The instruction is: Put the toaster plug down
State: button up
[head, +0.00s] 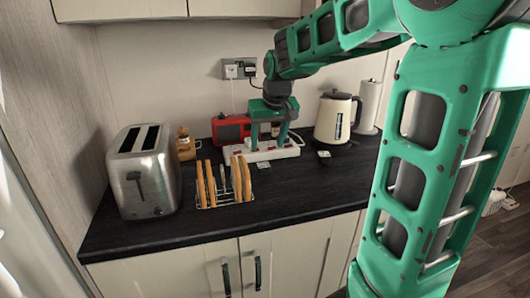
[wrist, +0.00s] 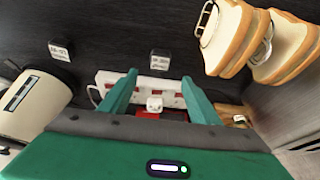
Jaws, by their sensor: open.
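My gripper (head: 268,143) points down over the white power strip (head: 236,155) on the dark counter, with its green fingers spread apart. In the wrist view, my gripper (wrist: 159,79) has a small white plug (wrist: 155,103) showing in the gap between its fingers, with space on both sides. The plug appears to be at the strip (wrist: 108,78); whether it is seated in a socket I cannot tell. No lettering on it is readable. The steel toaster (head: 145,172) stands at the counter's left end. The toaster's cord cannot be traced.
A toast rack (head: 238,203) with bread slices stands in front of the strip. A red appliance (head: 230,128) is behind it. A cream kettle (head: 333,118) and paper roll (head: 368,105) are to the right. The wall socket (head: 240,70) holds plugs.

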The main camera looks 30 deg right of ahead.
jog(key=s+f+m+g, duration=0.1)
jog(key=s+f, duration=0.3)
jog(key=s, duration=1.2)
jog(key=s+f+m+g+y, duration=0.1)
jog(key=s+f, duration=0.4)
jog(key=s, duration=1.1)
jog(key=shift+s+a+m+g, duration=0.15)
jog(key=shift+m+g, duration=0.45)
jog(key=shift+g, duration=0.5)
jog(key=shift+w+f, duration=0.2)
jog(key=shift+w, duration=0.5)
